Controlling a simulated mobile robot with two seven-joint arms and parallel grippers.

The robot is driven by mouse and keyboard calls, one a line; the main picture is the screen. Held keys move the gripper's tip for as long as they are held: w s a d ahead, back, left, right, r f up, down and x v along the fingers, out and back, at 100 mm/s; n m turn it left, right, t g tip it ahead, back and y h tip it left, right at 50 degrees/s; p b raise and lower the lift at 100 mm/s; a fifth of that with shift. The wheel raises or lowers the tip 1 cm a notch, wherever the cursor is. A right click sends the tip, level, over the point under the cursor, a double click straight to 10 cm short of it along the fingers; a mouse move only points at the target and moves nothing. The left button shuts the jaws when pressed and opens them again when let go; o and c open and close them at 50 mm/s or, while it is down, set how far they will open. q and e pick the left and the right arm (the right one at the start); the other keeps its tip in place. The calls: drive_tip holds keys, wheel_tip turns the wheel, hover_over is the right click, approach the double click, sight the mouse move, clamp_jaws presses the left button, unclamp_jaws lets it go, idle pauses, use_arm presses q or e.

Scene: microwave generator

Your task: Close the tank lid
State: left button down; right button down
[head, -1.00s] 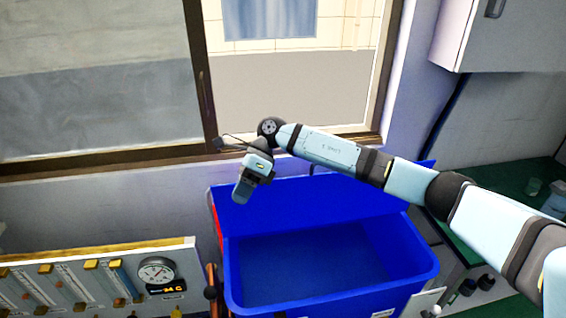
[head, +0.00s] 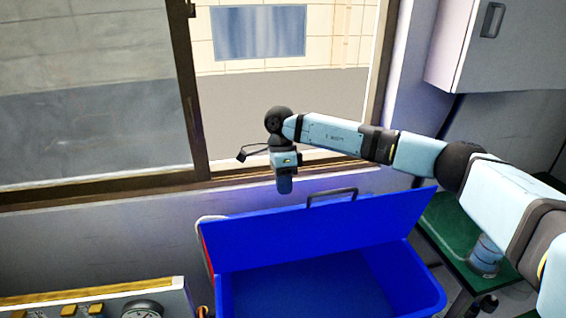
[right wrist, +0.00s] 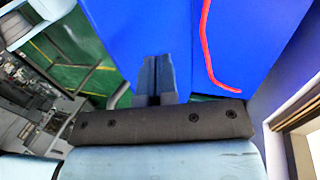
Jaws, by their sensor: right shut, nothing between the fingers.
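The blue tank (head: 228,300) stands at the bottom centre of the head view, its mouth uncovered. Its blue lid (head: 320,230) is raised and leans back towards the wall, with a dark handle (head: 332,196) near its upper edge. My right gripper (head: 285,187) points down just above the lid's upper edge, left of the handle. Its fingers are shut and empty; they also show in the right wrist view (right wrist: 158,78), in front of a blue surface with a red strip. I cannot tell whether they touch the lid. My left gripper is not in view.
A window frame (head: 200,120) and wall stand close behind the lid. A gauge panel (head: 95,298) is at lower left. A green bench (head: 450,235) with a glass jar (head: 487,255) is at right, under a white cabinet (head: 500,45).

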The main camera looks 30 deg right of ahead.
sight(289, 218)
drive_tip(key=shift+s+a+f+p, duration=0.2)
drive_tip(key=shift+s+f+p, duration=0.1)
drive_tip(key=shift+s, duration=0.4)
drive_tip(key=shift+s+a+f+p, duration=0.15)
drive_tip(key=shift+s+f+p, duration=0.1)
drive_tip(key=shift+s, duration=0.45)
drive_tip(key=shift+s+a+f+p, duration=0.2)
drive_tip(key=shift+s+f, duration=0.1)
drive_tip(key=shift+s, duration=0.4)
